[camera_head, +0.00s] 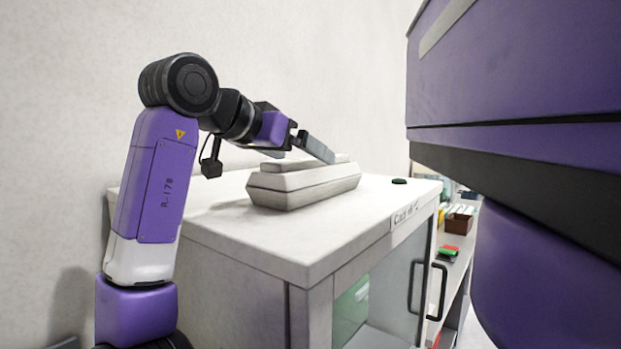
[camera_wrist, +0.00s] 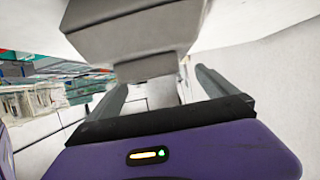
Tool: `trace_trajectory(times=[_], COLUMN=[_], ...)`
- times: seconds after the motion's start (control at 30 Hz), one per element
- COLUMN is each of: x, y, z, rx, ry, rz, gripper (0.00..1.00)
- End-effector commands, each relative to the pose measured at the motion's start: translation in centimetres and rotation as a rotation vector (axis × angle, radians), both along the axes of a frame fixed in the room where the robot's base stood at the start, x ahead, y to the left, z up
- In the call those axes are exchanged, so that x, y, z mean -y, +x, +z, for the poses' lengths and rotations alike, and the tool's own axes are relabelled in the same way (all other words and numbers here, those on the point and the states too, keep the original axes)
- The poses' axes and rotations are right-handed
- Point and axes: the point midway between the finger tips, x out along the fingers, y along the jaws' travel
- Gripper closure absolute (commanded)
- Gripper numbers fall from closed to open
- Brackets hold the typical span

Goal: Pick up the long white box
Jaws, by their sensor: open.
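The long white box (camera_head: 305,185) lies flat on top of the white cabinet (camera_head: 270,236). It has sloped sides and a narrower raised top. My gripper (camera_head: 318,149) is open, above the box's top at its far side in the head view. The gripper hides part of the box's upper edge. In the wrist view the box (camera_wrist: 133,36) looks grey in shade and its end fills the upper middle. My two fingers (camera_wrist: 160,82) stand open to the left and right of it. I cannot tell whether they touch it.
A plain wall stands behind the cabinet. A small dark round item (camera_head: 399,181) lies on the cabinet top at right. The cabinet has a glass front with dark handles (camera_head: 436,290). Shelves with a brown bin (camera_head: 459,222) are beyond it. The cabinet top in front is clear.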

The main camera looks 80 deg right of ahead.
Motion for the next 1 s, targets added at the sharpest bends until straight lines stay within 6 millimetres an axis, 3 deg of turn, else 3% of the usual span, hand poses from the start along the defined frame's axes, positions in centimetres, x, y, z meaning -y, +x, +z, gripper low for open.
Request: trace_trajectory(times=[0.2,0.47,0.57,0.9,1.0], x=[2.1,2.4,2.4,2.3,2.3], y=[-1.2,-1.3,-1.3,-1.3,-1.3], z=[-0.9,-1.1,-1.1,-1.1,-0.9], rx=[-0.001,0.0,0.0,0.0,-0.001], ry=[0.001,0.0,0.0,0.0,-0.004], rz=[-0.001,0.0,0.0,0.0,0.001], gripper=[0.03,0.03,0.19,0.86,1.0])
